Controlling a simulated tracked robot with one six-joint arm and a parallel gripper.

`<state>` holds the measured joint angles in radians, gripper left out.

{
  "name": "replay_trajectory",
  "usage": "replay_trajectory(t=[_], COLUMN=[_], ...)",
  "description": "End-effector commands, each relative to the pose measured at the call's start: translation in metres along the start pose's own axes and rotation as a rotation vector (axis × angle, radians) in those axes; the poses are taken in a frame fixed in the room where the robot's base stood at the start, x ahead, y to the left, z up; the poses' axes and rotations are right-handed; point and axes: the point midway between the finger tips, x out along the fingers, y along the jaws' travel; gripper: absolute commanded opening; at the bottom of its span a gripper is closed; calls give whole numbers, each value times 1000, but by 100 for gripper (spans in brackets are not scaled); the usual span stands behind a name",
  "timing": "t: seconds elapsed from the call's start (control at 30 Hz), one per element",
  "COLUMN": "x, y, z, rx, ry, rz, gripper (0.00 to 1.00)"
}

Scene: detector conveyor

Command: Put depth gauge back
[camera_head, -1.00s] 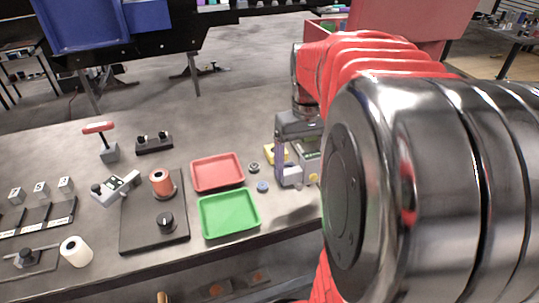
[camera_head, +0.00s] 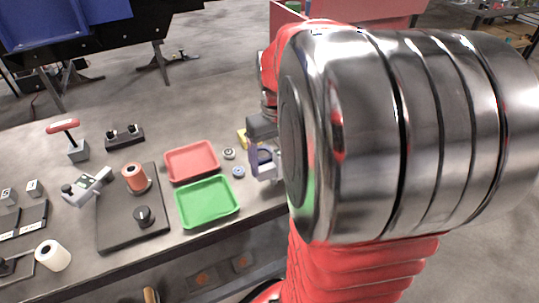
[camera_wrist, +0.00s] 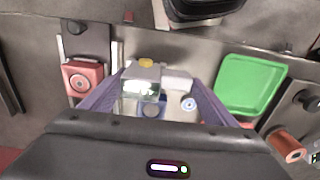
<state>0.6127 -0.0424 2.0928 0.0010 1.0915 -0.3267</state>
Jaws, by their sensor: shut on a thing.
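My gripper (camera_head: 262,162) is over the right part of the bench, partly hidden behind my arm. In the wrist view, its purple fingers (camera_wrist: 152,98) close on the sides of a light grey and white device with a yellow knob, the apparent depth gauge (camera_wrist: 143,73). In the head view only a pale part of the gauge shows beside the fingers; the rest is hidden. I cannot tell whether it touches the bench.
A red tray (camera_head: 192,161) and green tray (camera_head: 207,202) lie left of my gripper, with small round parts (camera_head: 238,171) between. A dark plate (camera_head: 118,229) bears an orange spool (camera_head: 134,177). A red block (camera_wrist: 83,78) shows in the wrist view.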

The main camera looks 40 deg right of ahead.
Motion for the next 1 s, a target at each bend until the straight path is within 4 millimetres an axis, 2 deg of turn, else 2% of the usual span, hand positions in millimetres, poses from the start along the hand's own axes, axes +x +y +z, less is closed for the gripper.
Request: replay_trajectory(t=[0.63,0.67,0.9,1.0], x=[10,11,10,10], y=[0,0,0,0], z=[0,0,0,0], rx=[1,1,1,1], ry=[1,0,0,0], rz=[0,0,0,0], gripper=[41,82,99,100])
